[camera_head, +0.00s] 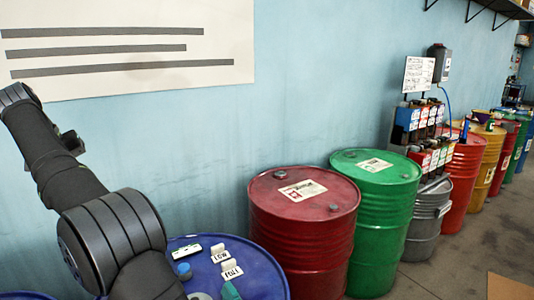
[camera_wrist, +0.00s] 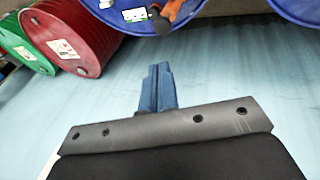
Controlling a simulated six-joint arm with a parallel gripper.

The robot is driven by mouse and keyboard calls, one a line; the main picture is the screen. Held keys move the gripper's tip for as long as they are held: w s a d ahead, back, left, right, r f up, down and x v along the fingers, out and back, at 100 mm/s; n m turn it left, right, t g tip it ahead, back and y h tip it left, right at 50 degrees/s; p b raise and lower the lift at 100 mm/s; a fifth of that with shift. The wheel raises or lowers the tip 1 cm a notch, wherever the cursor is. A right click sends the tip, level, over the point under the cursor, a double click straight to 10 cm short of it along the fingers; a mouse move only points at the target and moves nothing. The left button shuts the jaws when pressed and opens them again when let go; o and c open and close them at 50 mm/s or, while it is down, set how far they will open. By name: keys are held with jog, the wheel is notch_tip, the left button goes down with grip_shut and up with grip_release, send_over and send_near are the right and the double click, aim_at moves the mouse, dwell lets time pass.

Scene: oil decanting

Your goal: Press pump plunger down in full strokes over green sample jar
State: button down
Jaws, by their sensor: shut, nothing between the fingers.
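My gripper (camera_wrist: 158,85) shows in the wrist view as blue fingers pressed together with nothing between them. It points at the bare blue wall, apart from the drums. In the head view its fingers cannot be seen; my arm fills the left side. A blue drum (camera_head: 262,279) stands at the bottom of the head view, with a small green-teal object (camera_head: 230,290) on its top, cut by the frame edge. In the wrist view an orange part with a dark round end (camera_wrist: 162,24) shows by a blue drum; I cannot tell if it is the pump. No sample jar can be made out for certain.
White tags marked LOW (camera_head: 221,257) and FULL (camera_head: 231,271) and a blue cap (camera_head: 184,270) are on the blue drum. A red drum (camera_head: 300,240) and a green drum (camera_head: 380,235) stand to its right. A grey bin (camera_head: 425,225) and more drums follow along the wall.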

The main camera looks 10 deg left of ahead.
jog(key=shift+f, duration=0.15)
jog(key=shift+w, duration=0.1)
dwell(0.5)
jog(key=d+f+t+y, duration=0.2)
jog(key=d+f+y, duration=0.1)
jog(key=d+y, duration=0.4)
jog(key=shift+w+d+y, duration=0.15)
jog(key=shift+d+y, duration=0.15)
jog(key=shift+d, duration=0.25)
jog(key=x, duration=1)
jog(key=shift+w+f, duration=0.1)
jog(key=shift+f, duration=0.2)
notch_tip(320, 180, down, 2)
jog(key=shift+f, duration=0.8)
